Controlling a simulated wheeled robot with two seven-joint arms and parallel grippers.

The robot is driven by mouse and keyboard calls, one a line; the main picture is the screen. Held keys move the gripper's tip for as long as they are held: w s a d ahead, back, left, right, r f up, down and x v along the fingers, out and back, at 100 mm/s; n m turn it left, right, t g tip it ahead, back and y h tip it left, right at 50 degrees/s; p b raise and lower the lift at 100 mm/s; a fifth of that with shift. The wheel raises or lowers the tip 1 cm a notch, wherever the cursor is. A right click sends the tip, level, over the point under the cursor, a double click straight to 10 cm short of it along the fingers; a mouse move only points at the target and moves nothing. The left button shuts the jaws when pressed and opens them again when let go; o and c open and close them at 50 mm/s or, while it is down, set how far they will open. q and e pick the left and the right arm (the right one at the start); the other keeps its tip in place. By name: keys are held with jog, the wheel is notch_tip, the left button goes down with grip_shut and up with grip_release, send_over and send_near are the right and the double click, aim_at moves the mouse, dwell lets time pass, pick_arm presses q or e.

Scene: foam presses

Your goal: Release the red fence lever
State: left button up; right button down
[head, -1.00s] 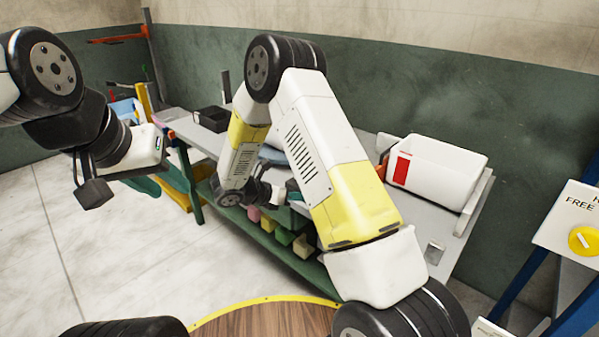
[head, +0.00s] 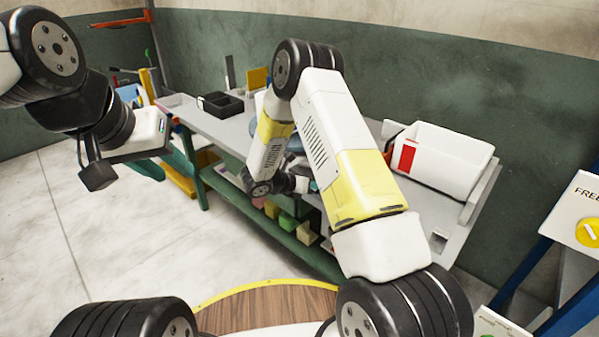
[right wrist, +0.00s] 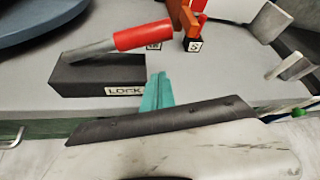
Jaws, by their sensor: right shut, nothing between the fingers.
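The red fence lever (right wrist: 142,35) shows in the right wrist view. Its red grip slants up to the right from a grey shaft, which meets a black block (right wrist: 75,78) with a LOCK label on its front. My right gripper (right wrist: 158,90) is shut and empty. Its teal fingertips are just in front of the right end of the block, below the red grip and apart from it. In the head view my right arm hides the lever. My left gripper (head: 150,168) hangs at the left over the floor, away from the bench; its finger spacing is unclear.
The grey bench (head: 205,128) carries a black tray (head: 222,103) and a white bin (head: 440,165) with a red patch. Coloured blocks (head: 288,222) lie on the green lower shelf. Orange parts (right wrist: 190,22) stand behind the lever. The floor at left is clear.

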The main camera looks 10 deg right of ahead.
jog(key=shift+x, duration=1.1)
jog(key=r, duration=0.1)
jog(key=w+r, duration=0.1)
jog(key=shift+a+r, duration=0.2)
jog(key=shift+r, duration=0.15)
jog(key=shift+w+r, duration=0.2)
jog(key=shift+r, duration=0.4)
